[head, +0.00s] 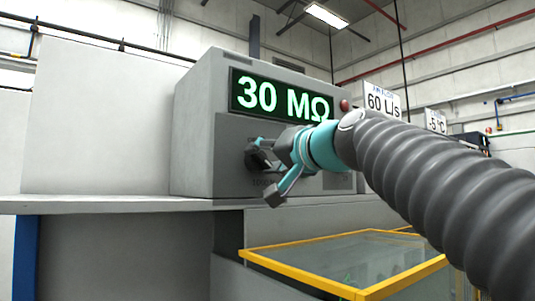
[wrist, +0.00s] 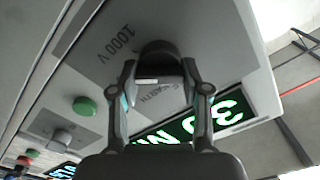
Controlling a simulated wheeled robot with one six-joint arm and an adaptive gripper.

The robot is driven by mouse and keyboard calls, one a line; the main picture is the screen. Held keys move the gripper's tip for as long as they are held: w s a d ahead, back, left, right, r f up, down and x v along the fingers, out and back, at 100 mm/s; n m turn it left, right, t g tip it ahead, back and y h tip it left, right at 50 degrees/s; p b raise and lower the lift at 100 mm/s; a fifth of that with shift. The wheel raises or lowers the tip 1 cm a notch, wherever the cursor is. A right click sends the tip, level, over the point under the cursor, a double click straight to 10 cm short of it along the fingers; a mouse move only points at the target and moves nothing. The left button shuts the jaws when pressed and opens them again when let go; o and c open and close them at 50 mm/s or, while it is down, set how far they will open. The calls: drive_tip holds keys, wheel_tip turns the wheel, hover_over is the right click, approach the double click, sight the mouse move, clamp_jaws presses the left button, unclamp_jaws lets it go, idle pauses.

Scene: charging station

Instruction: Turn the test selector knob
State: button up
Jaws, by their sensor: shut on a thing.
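The test selector knob (wrist: 158,60) is dark and round, on the front panel of a grey instrument box (head: 205,130). In the wrist view it sits between the two fingers of my gripper (wrist: 158,72), one on each side, and the gripper is shut on it. A pale mark shows on the knob. A "1000 V" label is beside it, and another label is partly hidden by a finger. In the head view my gripper (head: 266,170) reaches the panel from the right and covers most of the knob.
A green display (head: 282,96) above the knob reads 30 MΩ. A green button (wrist: 84,106) and a grey round control (wrist: 62,136) show in the wrist view. The box stands on a grey bench (head: 90,204). A yellow-framed glass top (head: 345,262) is below my arm.

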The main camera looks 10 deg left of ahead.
drive_tip(key=shift+m+p, duration=0.65)
drive_tip(key=shift+m, duration=1.45)
drive_tip(key=o, duration=1.1)
drive_tip(key=shift+d, duration=0.1)
drive_tip(key=shift+o, duration=0.2)
drive_tip(key=v, duration=1.2)
